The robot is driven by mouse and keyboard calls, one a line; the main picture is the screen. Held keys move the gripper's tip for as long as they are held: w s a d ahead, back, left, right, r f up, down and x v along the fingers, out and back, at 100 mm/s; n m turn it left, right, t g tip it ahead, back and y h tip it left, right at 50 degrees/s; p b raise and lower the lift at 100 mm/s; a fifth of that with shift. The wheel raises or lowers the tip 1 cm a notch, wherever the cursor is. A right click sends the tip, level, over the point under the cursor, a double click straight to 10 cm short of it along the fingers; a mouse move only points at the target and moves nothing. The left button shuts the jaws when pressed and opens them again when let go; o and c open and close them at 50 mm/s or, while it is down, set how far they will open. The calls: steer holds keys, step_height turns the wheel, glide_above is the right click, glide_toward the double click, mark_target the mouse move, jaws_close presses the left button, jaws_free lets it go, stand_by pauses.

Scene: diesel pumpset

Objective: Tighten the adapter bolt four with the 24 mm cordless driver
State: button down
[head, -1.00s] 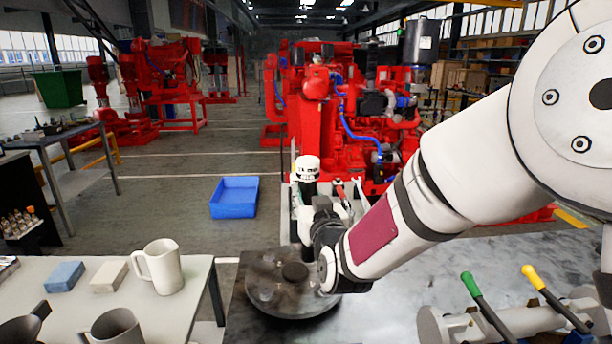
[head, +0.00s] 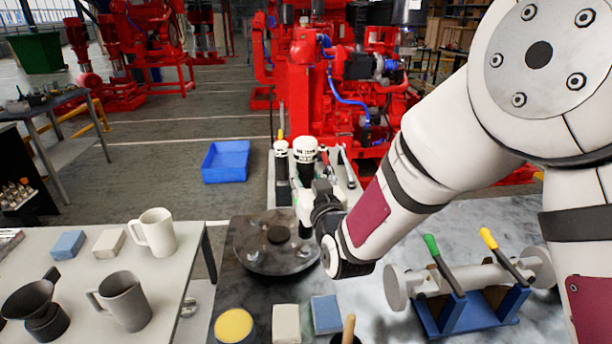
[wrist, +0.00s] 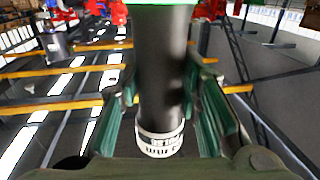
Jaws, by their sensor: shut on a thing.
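My gripper (head: 310,203) is shut on an upright cordless driver (head: 305,155) with a white labelled cap and dark body. In the wrist view the driver's black cylinder (wrist: 158,75) stands between my green-edged fingers, its white label band near the bottom. The driver's lower end is over the right part of a round dark adapter plate (head: 262,262) with a central hub and several bolts around its rim. I cannot tell whether the tip touches a bolt, or which bolt is number four.
A second white-capped driver (head: 282,168) stands behind, in a grey holder with other tools. A clamp fixture (head: 470,285) with green and yellow handles is at right. Blocks (head: 326,314) and a yellow-topped tin (head: 234,326) lie in front. A side table (head: 180,262) with mugs is at left.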

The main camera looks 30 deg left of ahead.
steer(key=shift+r, duration=0.1)
steer(key=shift+f+b, duration=1.8)
steer(key=shift+f, duration=0.5)
steer(key=shift+b, duration=0.35)
steer(key=shift+f+b, duration=0.9)
steer(key=shift+b, duration=0.1)
stand_by(1.7)
steer(key=shift+d+r, duration=0.1)
steer(key=shift+r+p, duration=1.3)
steer(key=shift+r, duration=1.5)
